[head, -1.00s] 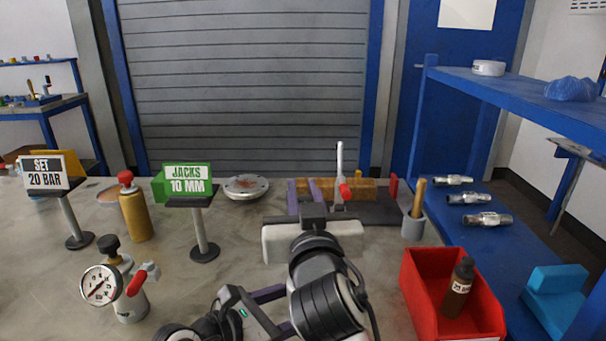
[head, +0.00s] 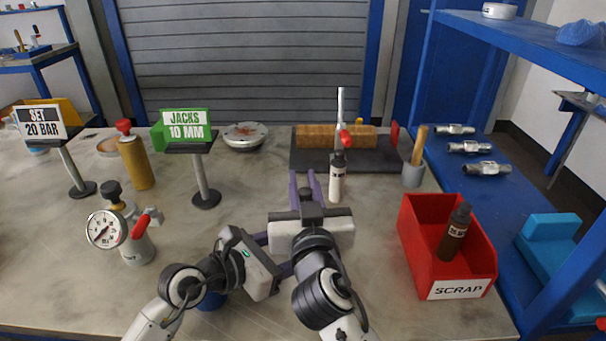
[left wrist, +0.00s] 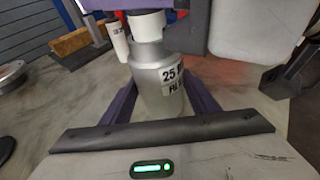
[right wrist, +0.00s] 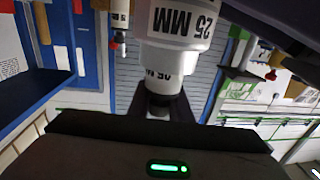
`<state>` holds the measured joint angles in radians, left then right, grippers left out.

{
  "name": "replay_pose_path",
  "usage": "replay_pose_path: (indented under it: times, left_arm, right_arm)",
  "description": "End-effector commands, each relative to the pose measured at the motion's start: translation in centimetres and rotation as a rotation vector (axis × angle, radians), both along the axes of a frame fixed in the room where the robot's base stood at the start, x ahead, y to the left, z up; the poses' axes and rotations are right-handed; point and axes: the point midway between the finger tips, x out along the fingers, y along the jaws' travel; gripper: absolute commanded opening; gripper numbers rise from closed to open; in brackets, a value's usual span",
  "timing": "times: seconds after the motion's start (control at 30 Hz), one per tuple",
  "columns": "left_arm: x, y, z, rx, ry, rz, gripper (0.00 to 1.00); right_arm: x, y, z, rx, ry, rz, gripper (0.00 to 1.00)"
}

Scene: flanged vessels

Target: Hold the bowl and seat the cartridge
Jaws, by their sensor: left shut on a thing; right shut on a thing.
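In the left wrist view my left gripper (left wrist: 160,112) is shut around the body of the grey bowl (left wrist: 160,80), labelled 25 with the rest partly cut off. A narrower pale cylinder rises from its top. In the right wrist view, which is upside down, my right gripper (right wrist: 162,106) is shut on the dark end of the white cartridge (right wrist: 166,78). The cartridge lines up with the wider 25 MM bowl; how deep it sits I cannot tell. In the head view my left gripper (head: 277,254) and right gripper (head: 305,184) meet mid-bench, hiding bowl and cartridge.
Another white cartridge (head: 337,180) with a dark cap stands just beyond my right gripper. A red scrap bin (head: 418,262) holding a brown cartridge (head: 455,232) is at right. A gauge (head: 105,230), signs on stands and a gold canister (head: 136,164) are at left.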

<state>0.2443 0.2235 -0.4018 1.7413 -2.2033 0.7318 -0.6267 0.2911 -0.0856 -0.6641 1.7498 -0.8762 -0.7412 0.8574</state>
Motion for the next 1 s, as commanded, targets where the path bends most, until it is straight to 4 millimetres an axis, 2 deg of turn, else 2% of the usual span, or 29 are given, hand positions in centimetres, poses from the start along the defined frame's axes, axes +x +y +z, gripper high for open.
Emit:
replay_pose_path:
  times: [0.3, 0.33, 0.43, 1.0]
  left_arm:
    - [0.00, -0.03, 0.03, -0.001, -0.001, 0.000, 0.37]
    - [0.00, -0.03, 0.03, -0.001, -0.001, 0.000, 0.37]
    - [0.00, -0.03, 0.03, -0.001, -0.001, 0.000, 0.37]
    - [-0.01, -0.04, 0.04, -0.001, 0.000, -0.001, 0.37]
  right_arm:
    - [-0.01, 0.01, -0.16, -0.001, 0.000, 0.000, 0.00]
    - [-0.01, 0.01, -0.19, -0.001, 0.001, 0.000, 0.23]
    - [-0.01, 0.00, -0.19, -0.001, 0.001, 0.000, 0.40]
    - [-0.01, 0.00, -0.16, -0.001, 0.001, 0.000, 0.40]
